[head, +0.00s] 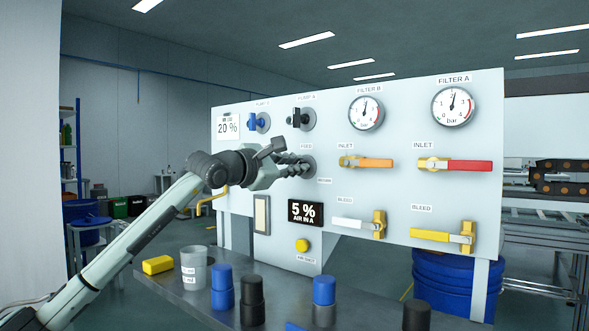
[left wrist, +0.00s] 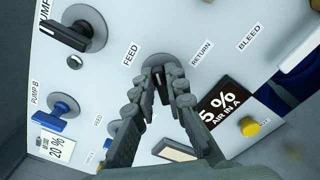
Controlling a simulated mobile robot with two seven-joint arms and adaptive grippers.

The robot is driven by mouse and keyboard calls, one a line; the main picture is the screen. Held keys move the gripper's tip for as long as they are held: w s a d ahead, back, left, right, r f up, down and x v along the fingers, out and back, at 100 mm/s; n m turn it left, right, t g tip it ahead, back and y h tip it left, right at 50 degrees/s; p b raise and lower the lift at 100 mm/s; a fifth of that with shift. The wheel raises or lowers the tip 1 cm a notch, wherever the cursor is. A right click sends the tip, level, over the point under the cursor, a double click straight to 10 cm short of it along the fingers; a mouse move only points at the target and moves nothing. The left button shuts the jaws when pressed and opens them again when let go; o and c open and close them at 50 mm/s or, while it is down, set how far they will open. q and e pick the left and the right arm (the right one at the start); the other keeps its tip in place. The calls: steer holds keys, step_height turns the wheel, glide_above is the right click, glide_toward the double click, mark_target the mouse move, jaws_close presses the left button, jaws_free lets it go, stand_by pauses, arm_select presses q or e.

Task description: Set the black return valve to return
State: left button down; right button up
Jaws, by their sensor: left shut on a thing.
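The black return valve sits on the white panel, with a round grey base (head: 309,166) between the FEED label (head: 306,147) above and the RETURN label (head: 325,181) below right. My left gripper (head: 294,165) reaches it from the left and is shut on its black handle. In the left wrist view the fingers (left wrist: 165,82) lie on both sides of the dark handle (left wrist: 160,90). There the FEED label (left wrist: 131,54) is left of the base and the RETURN label (left wrist: 201,53) is right. The fingers hide much of the handle, so I cannot tell its exact setting. My right gripper is not in view.
Above are a blue pump valve (head: 260,122) and a black one (head: 302,118). Orange (head: 372,162) and red inlet levers and lower bleed levers are to the right. A "5 % AIR IN A" display (head: 305,212) is below. Cups and bottles stand on a dark bench (head: 185,299) in front.

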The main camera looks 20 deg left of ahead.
arm_select(q)
steer(key=shift+d+f+m+b, duration=0.1)
steer(key=shift+f+m+b, duration=0.1)
steer(key=shift+m, duration=1.25)
steer(key=shift+a+f+m+b, duration=0.1)
steer(key=shift+f+m+b, duration=0.1)
steer(key=shift+m, duration=1.2)
steer(key=shift+d+f+m+b, duration=0.1)
steer(key=shift+f+m+b, duration=0.1)
steer(key=shift+m, duration=1.25)
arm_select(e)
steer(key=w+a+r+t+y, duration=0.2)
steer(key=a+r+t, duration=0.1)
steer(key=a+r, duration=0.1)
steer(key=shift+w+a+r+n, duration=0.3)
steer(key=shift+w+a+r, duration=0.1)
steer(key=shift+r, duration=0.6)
arm_select(q)
steer(key=shift+r, duration=0.1)
steer(key=c, duration=1.6)
jaws_free()
steer(key=shift+s, duration=0.1)
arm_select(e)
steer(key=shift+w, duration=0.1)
arm_select(q)
steer(key=v, duration=1.2)
